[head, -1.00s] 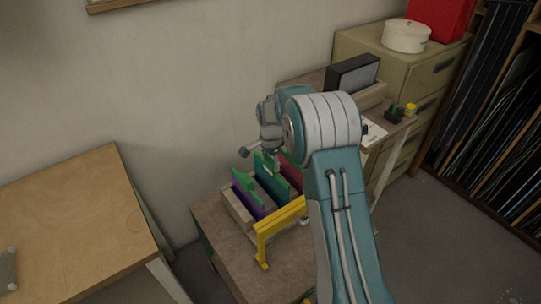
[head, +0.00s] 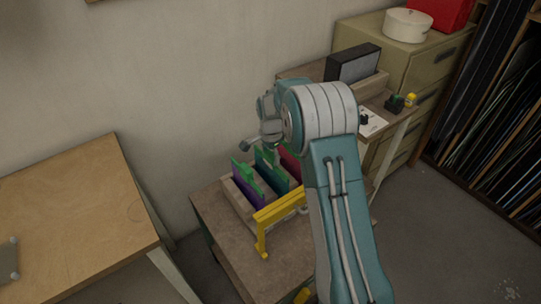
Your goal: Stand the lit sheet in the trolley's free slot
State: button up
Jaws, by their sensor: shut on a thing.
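The trolley (head: 215,219) stands low in the middle and bears a slotted wooden rack (head: 235,194). A purple sheet (head: 248,188), a teal sheet (head: 277,178) and a red sheet (head: 290,165) stand upright in or over the rack, with green pieces along the tops of the purple and teal ones. My gripper (head: 271,150) is right above the teal sheet and appears shut on its top edge. The fingertips are small and partly hidden. I cannot tell whether the teal sheet's lower edge is seated in a slot. No sheet visibly glows. My arm hides the rack's right end.
A yellow rail (head: 281,211) runs along the rack's near side. A wooden table (head: 80,205) stands at left, with a gap before the trolley. A side table with a black box (head: 352,64) and a filing cabinet (head: 408,61) stand behind at right. The wall is close behind.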

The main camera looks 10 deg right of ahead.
jog(key=shift+f, duration=0.15)
jog(key=o, duration=1.2)
jog(key=shift+c, duration=0.2)
jog(key=shift+r, duration=3.55)
